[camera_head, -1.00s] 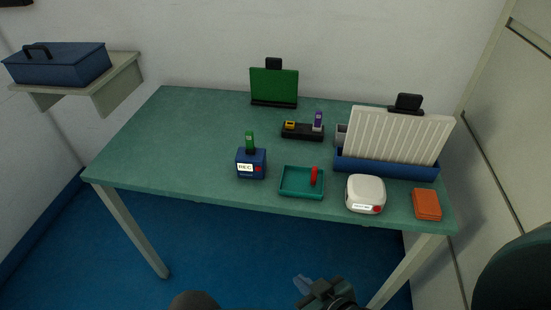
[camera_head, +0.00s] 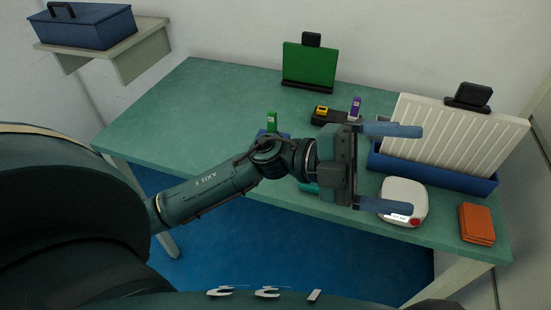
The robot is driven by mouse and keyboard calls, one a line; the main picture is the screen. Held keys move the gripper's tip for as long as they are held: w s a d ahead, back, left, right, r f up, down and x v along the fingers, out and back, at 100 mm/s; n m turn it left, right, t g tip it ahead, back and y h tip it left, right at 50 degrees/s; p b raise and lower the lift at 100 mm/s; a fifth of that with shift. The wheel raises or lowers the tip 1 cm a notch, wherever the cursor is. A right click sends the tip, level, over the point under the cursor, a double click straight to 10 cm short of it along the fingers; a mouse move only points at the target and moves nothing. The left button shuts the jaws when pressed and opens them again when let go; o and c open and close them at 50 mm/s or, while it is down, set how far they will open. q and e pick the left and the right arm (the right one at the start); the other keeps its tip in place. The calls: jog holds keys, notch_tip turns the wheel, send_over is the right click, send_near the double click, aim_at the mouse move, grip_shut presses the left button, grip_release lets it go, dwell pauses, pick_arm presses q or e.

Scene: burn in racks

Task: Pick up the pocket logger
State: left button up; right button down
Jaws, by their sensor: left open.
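No label marks one thing as the pocket logger, so I cannot tell which it is. Small upright sticks are in view: a purple one (camera_head: 355,106) in a black holder (camera_head: 328,117) beside a small yellow piece (camera_head: 321,110), and a green one (camera_head: 271,121) in a blue box (camera_head: 262,133). An orange flat block (camera_head: 477,223) lies at the right front of the table. My left gripper (camera_head: 415,168) is open and empty, above the table, its blue fingers pointing right. It and its arm hide the red stick and most of the teal tray (camera_head: 309,188). My right gripper is not in view.
A white rounded device (camera_head: 403,196) is partly under the lower finger in the picture. A white ribbed panel (camera_head: 455,137) stands in a blue trough (camera_head: 435,176). A green panel (camera_head: 309,66) stands at the back. The left of the green table (camera_head: 190,105) is clear.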

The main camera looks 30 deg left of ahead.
pick_arm(q)
jog(key=shift+o, duration=0.5)
jog(key=f+m+g+y, duration=0.1)
jog(key=m+g, duration=0.1)
jog(key=s+f+m+g+y+b, duration=0.1)
jog(key=f+m+y, duration=0.1)
jog(key=shift+s+m+g, duration=0.1)
jog(key=shift+m+g, duration=0.3)
jog(key=n+t+y+b, duration=0.3)
jog(key=t+y+b, duration=0.25)
jog(key=y, duration=1.35)
send_near(270, 134)
jog(key=b+x, duration=0.1)
jog(key=x, duration=0.4)
jog(key=shift+d, duration=0.1)
jog(key=x, duration=0.4)
jog(key=shift+s+d+f, duration=0.1)
jog(key=shift+s+f, duration=0.05)
jog(key=shift+f, duration=0.2)
jog(key=shift+w+f, duration=0.25)
jog(key=shift+f, duration=0.25)
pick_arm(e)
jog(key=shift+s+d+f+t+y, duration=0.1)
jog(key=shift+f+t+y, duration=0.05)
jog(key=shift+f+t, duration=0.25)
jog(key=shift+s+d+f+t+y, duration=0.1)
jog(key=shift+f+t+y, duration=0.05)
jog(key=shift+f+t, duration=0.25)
